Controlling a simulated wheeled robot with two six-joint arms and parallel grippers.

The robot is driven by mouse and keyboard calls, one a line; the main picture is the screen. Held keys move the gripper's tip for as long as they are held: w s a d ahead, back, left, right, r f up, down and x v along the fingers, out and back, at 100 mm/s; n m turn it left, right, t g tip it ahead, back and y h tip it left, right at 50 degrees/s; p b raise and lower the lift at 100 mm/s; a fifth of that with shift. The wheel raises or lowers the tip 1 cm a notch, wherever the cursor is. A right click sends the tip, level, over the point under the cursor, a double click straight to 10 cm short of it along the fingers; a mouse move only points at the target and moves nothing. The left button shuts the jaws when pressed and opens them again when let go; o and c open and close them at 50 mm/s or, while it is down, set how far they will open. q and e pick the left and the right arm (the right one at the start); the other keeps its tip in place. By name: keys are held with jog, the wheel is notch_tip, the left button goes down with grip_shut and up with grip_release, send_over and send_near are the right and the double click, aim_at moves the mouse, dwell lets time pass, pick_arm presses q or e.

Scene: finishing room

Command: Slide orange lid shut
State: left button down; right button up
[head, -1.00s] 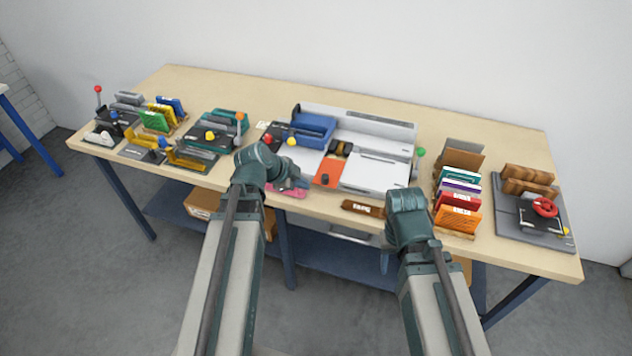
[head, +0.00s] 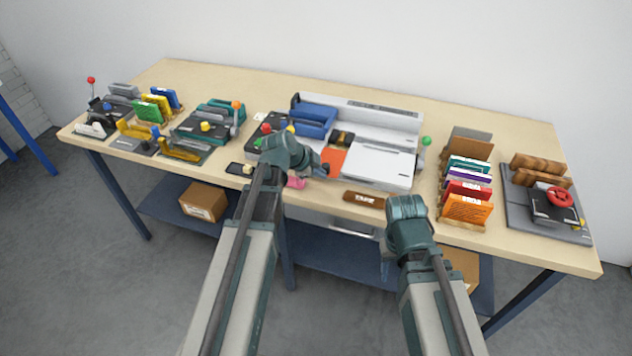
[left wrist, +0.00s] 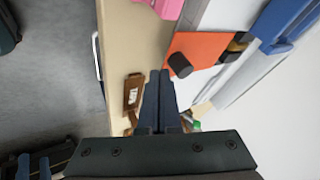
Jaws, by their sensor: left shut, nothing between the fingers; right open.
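The orange lid (head: 334,160) lies flat in the grey-white unit, just in front of a small open compartment (head: 342,138) with dark and tan contents. In the left wrist view the lid (left wrist: 203,46) carries a round dark knob (left wrist: 179,65); in the head view my gripper hides this knob. My left gripper (head: 321,171) is shut and empty at the lid's front left. Its closed fingertips (left wrist: 160,73) show right beside the knob; I cannot tell whether they touch. My right gripper (head: 385,268) hangs at the table's front edge, away from the lid.
A blue bin (head: 314,122) stands behind the lid and a white flat cover (head: 378,165) to its right. A brown labelled block (head: 364,199) and a pink item (head: 296,181) lie near the front edge. A rack of coloured cards (head: 467,209) stands at right.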

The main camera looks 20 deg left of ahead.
aim_at(333, 155)
pick_arm(q)
jog(key=shift+w, duration=0.4)
jog(key=w, duration=1.2)
jog(key=shift+w+d, duration=0.1)
jog(key=shift+w, duration=0.2)
jog(key=shift+r, duration=0.1)
pick_arm(e)
jog(key=shift+r, duration=0.1)
pick_arm(q)
jog(key=shift+s+d, duration=0.1)
jog(key=shift+s, duration=0.05)
